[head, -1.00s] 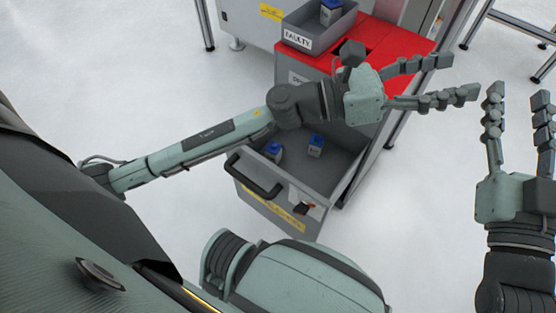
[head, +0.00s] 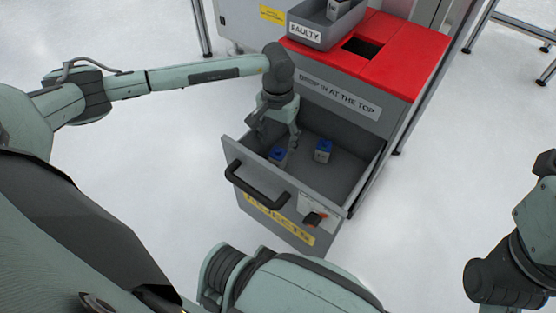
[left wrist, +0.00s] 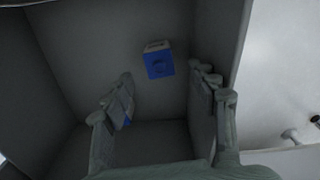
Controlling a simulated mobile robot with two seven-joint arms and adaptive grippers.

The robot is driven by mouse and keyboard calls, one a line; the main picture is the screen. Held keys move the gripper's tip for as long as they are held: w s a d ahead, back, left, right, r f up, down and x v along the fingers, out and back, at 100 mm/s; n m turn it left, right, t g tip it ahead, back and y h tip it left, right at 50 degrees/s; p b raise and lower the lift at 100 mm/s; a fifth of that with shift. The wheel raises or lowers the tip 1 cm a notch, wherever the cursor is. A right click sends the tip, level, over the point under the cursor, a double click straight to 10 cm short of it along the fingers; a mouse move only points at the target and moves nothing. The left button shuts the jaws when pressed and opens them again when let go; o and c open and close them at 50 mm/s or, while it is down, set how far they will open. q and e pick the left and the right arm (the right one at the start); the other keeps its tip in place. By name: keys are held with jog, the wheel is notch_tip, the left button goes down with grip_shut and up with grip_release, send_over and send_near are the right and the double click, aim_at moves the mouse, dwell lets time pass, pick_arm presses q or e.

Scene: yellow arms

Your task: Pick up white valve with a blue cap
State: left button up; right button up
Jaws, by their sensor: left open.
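A bit of blue shows behind the left finger, mostly hidden. My right gripper is cut off at the right edge of the head view, its fingers out of sight.
The drawer front with its black handle (head: 257,186) and the side walls surround the valves. Behind is a red-topped cabinet (head: 402,62) with a grey bin marked FAULTY (head: 320,32), holding another part (head: 338,9). The floor around is clear.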

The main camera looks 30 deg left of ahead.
aim_at(278, 156)
pick_arm(q)
notch_tip(278, 156, down, 7)
jog(key=shift+f+b, duration=0.15)
jog(key=shift+b, duration=0.55)
jog(key=c, duration=1.3)
